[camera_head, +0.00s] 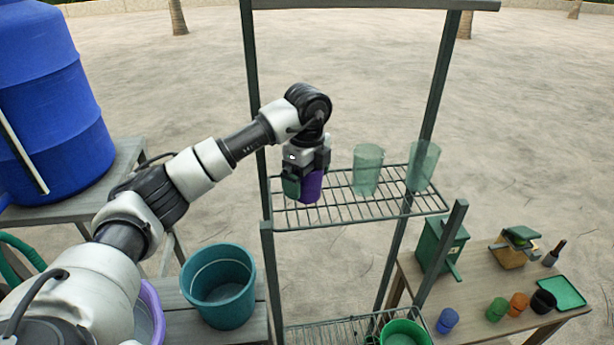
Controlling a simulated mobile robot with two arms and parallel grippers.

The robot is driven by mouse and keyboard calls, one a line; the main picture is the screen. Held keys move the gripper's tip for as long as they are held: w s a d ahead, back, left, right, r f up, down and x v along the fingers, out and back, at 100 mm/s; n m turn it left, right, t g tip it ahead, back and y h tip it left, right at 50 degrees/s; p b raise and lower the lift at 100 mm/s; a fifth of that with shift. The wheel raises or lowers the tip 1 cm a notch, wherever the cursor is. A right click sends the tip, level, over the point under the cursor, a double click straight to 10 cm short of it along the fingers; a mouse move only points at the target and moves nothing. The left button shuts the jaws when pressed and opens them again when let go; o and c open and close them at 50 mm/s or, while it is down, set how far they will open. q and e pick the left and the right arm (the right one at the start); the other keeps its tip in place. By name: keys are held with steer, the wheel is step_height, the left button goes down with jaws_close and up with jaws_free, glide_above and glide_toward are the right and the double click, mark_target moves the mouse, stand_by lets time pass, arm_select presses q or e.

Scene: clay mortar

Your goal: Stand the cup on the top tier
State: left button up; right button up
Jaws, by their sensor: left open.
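A purple cup (312,188) stands on the wire top tier (345,211) of the rack, near its left end. A dark green cup (291,187) shows close beside it on the left. My left gripper (305,172) is open, pointing down over these two cups. The fingers overlap their upper parts, so I cannot tell whether they touch either cup. Two translucent green cups, one in the middle (367,170) and one at the right (422,165), stand on the same tier. My right gripper is not in view.
A lower wire tier holds a green basin (404,334). A teal bucket (218,286) stands on a bench at left, near a purple basin (150,312) and a large blue barrel (50,105). A wooden table (480,285) at right carries several small items. Rack posts flank the tier.

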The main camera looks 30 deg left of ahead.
arm_select(q)
steer(key=shift+r, duration=0.5)
step_height(320, 180, up, 3)
steer(key=shift+b, duration=0.9)
step_height(320, 180, up, 8)
steer(key=shift+r, duration=0.2)
